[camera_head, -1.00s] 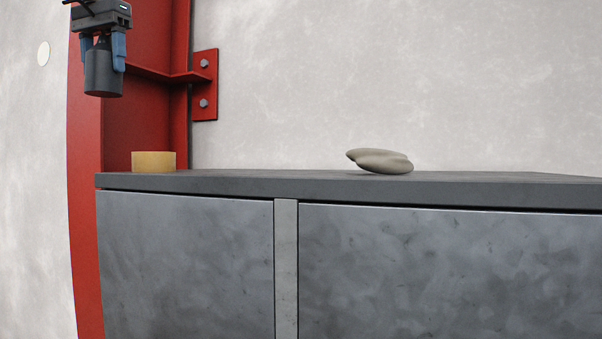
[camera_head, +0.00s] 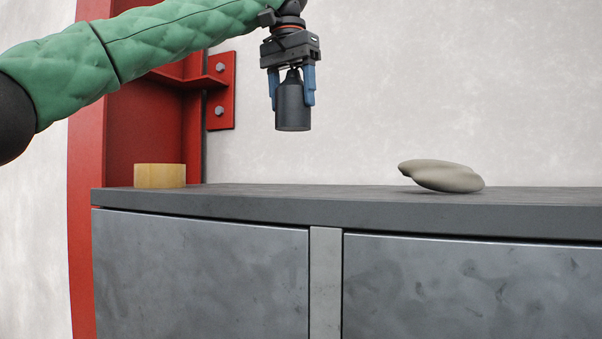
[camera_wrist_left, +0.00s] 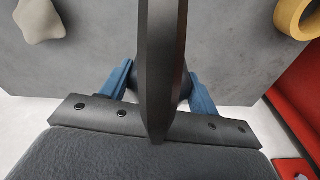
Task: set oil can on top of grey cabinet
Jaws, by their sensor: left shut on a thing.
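The oil can (camera_head: 293,112) is a dark grey cylinder with a narrowed top, hanging upright. My left gripper (camera_head: 292,90) is shut on it, with one blue finger on each side of its upper part. The can's base is in the air, clear above the top of the grey cabinet (camera_head: 270,200). In the left wrist view the blue fingers (camera_wrist_left: 160,88) show above the cabinet top (camera_wrist_left: 235,60), and a dark bar hides most of the can. My right gripper is not in view.
A yellow tape roll (camera_head: 160,176) sits at the cabinet top's left end, beside the red column (camera_head: 88,200). A beige stone-like object (camera_head: 445,177) lies on the right. The cabinet top between them is clear. A red bracket (camera_head: 221,90) stands behind.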

